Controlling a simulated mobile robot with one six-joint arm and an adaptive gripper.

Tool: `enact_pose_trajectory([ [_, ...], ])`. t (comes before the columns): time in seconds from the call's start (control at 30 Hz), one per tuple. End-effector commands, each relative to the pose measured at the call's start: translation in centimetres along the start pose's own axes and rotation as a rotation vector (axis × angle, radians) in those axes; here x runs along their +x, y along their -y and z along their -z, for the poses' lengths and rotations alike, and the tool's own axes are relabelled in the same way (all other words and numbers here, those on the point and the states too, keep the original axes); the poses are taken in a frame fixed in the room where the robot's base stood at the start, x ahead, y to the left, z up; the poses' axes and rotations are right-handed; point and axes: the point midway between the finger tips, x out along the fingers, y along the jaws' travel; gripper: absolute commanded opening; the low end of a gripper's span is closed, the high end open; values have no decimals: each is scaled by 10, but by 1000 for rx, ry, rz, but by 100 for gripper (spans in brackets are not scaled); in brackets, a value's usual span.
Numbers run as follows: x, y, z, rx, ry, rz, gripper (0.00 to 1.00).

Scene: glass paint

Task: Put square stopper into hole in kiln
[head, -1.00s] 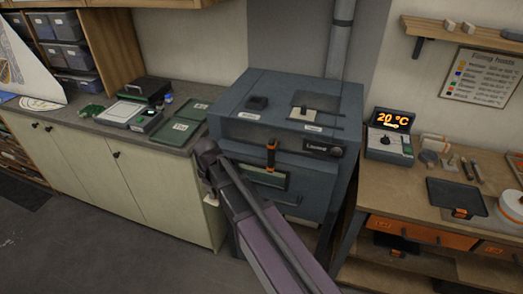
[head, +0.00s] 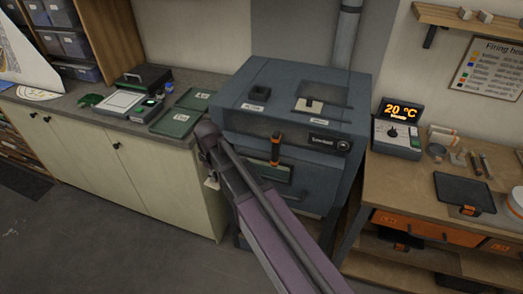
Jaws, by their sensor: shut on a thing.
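The dark blue-grey kiln (head: 285,135) stands at the centre in the head view. To the right of that lies a pale plate with a small dark part (head: 309,104). My arm crosses in front of the kiln and bends at its left front corner. My gripper (head: 212,181) is low beside that corner, mostly hidden, below the kiln top and apart from the square opening. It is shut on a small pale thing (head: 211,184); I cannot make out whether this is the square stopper.
A counter (head: 110,146) with green trays (head: 175,123) adjoins the kiln on the left. A wooden workbench (head: 410,180) with a 20 °C controller (head: 398,129) stands on the right. An orange-banded handle (head: 276,149) juts from the kiln front. A flue pipe (head: 347,40) rises behind.

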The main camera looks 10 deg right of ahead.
Motion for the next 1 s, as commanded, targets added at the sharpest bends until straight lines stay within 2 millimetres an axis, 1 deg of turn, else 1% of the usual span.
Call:
enact_pose_trajectory([
  [0.17,-4,0,0,1,0,0,0],
  [1.0,-49,0,0,1,0,0,0],
])
